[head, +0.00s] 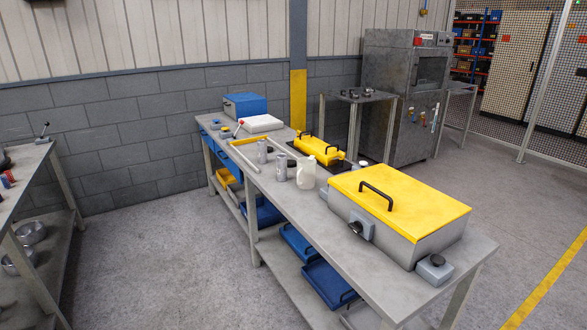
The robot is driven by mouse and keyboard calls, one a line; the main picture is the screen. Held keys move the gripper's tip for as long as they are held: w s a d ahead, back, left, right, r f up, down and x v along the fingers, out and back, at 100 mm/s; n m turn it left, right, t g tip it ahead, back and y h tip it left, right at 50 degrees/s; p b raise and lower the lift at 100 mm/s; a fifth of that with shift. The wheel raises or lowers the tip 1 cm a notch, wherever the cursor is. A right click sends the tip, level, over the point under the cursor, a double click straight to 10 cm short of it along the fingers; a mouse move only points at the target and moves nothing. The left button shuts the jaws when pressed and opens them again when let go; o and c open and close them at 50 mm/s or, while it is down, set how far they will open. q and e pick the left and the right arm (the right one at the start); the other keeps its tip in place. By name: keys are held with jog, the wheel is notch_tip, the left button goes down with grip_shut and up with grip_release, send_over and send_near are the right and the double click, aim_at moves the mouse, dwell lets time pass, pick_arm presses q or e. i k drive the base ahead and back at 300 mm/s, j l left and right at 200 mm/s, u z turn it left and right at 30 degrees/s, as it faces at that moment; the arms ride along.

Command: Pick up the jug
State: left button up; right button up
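A pale, whitish jug (307,174) stands upright on the long grey workbench (262,185), near the bench's left edge. It is to the left of the large grey box with a yellow lid. A grey metal can (281,168) stands close to its left. Neither of my grippers is in the head view, and nothing is holding the jug.
The large yellow-lidded box (415,200) fills the bench's near end. A yellow case with black handles (318,148) lies behind the jug. Blue trays (328,284) sit on the lower shelf. Another table (22,180) stands at the left, with clear floor (160,250) between.

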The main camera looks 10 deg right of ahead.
aim_at(306, 167)
jog(key=i+j, duration=0.25)
jog(key=i, duration=0.3)
jog(key=i+j, duration=0.2)
jog(key=i, duration=0.35)
jog(key=i+j+u, duration=0.1)
jog(key=i+j, duration=0.15)
jog(key=i, duration=0.3)
jog(key=i+j, duration=0.2)
jog(key=i, duration=0.35)
